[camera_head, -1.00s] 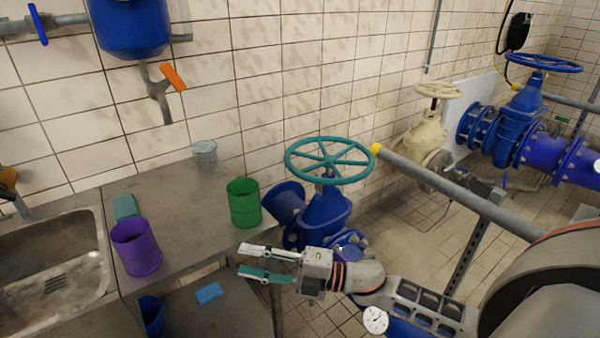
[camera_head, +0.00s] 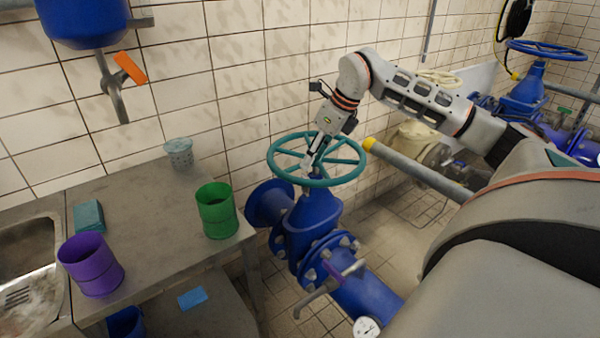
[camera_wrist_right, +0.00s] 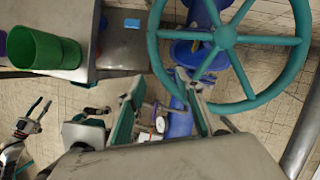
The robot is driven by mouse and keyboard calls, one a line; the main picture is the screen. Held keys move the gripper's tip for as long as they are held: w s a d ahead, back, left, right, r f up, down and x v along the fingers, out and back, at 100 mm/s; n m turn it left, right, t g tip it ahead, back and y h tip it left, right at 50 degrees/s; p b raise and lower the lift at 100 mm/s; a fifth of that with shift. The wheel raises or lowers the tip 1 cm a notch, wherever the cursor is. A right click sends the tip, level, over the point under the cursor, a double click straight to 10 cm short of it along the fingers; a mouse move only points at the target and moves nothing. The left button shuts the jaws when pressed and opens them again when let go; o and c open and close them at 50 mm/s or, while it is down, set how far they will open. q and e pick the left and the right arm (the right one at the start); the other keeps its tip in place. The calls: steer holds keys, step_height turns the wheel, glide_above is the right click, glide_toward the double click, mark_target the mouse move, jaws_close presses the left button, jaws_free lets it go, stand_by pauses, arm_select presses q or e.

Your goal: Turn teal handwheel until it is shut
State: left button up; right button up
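The teal handwheel (camera_head: 279,170) lies roughly level on top of the blue valve (camera_head: 312,228), with several spokes. It fills the upper right of the right wrist view (camera_wrist_right: 260,100). My right gripper (camera_head: 308,166) reaches down from above at the wheel's near-left spokes and rim. In the right wrist view its fingers (camera_wrist_right: 158,88) are spread, with one overlapping the rim's lower left and the other outside it. No firm grip shows; contact cannot be told. My left gripper (camera_wrist_right: 40,107) shows at the left of the right wrist view, its fingers apart and empty.
A grey pipe with a yellow end (camera_head: 420,172) runs right of the wheel.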

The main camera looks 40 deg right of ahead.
steer(key=x, duration=0.7)
steer(key=shift+a+f+b, duration=0.15)
steer(key=shift+f+b, duration=0.1)
steer(key=shift+b, duration=0.05)
jaws_close()
